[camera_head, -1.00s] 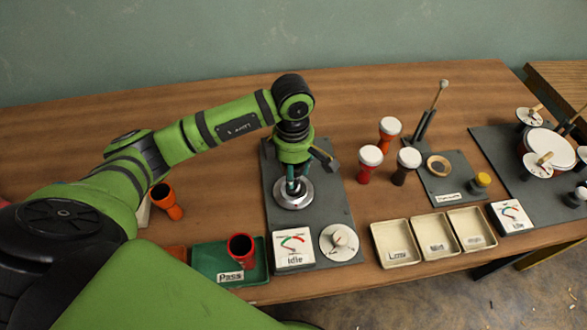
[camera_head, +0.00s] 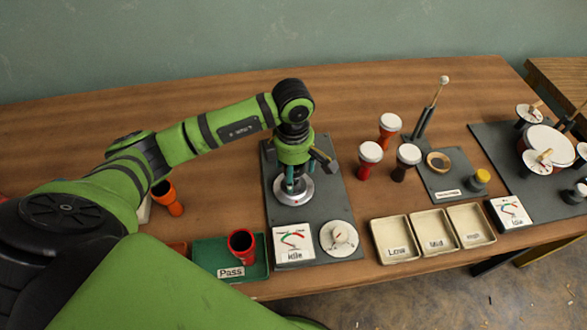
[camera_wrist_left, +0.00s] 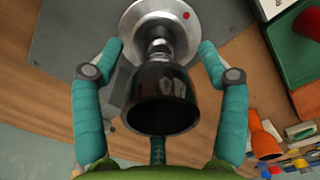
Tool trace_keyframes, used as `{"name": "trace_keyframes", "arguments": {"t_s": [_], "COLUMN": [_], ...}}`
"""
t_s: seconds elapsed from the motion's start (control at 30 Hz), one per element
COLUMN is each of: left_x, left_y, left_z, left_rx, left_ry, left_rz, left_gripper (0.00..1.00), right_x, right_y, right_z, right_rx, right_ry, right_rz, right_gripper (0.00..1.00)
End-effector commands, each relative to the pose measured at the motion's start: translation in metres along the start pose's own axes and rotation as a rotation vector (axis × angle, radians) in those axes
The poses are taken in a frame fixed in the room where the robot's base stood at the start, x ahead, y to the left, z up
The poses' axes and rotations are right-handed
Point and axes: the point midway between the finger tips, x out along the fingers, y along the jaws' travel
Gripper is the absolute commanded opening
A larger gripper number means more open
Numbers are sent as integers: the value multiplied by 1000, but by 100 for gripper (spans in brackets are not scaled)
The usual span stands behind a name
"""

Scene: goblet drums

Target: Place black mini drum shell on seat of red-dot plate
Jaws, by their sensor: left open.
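The black mini drum shell (camera_wrist_left: 163,100) stands on the silver round plate (camera_wrist_left: 185,32) in the left wrist view. Its narrow end is at the plate's middle and its wide open mouth faces my wrist. A red dot shows on the plate's rim. In the head view the plate (camera_head: 293,197) lies on a dark grey board, and the shell is mostly hidden under my wrist. My left gripper (camera_wrist_left: 160,50) is open, its teal fingers on either side of the shell with gaps. It also shows above the plate in the head view (camera_head: 299,180). My right gripper is out of view.
An idle gauge (camera_head: 294,243) and a white dial (camera_head: 339,238) sit in front of the plate. A green Pass tray (camera_head: 205,252) holds a red shell. White-topped drums (camera_head: 370,152) stand to the right, behind cream bins (camera_head: 394,241). An orange shell (camera_head: 167,198) lies left.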

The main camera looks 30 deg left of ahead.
Motion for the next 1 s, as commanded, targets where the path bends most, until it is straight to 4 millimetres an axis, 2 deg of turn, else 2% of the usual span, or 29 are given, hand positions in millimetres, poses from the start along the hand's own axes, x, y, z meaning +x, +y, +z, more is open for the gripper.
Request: {"name": "trace_keyframes", "arguments": {"t_s": [0.07,0.17,0.4,0.6,0.77,1.0], "left_x": [-6,-19,-72,-107,-120,-123], "left_y": [0,2,2,1,0,0], "left_z": [0,1,1,0,0,0], "left_rx": [0,0,0,0,-1,-1], "left_ry": [-1,-3,-3,-2,-1,0], "left_rz": [1,5,7,4,1,0], "left_gripper": [74,74,74,74,74,74], "right_x": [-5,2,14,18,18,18], "right_y": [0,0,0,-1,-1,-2], "right_z": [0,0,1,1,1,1], "right_rx": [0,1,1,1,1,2], "right_ry": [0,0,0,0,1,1], "right_rz": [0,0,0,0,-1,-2], "right_gripper": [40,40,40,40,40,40]}}
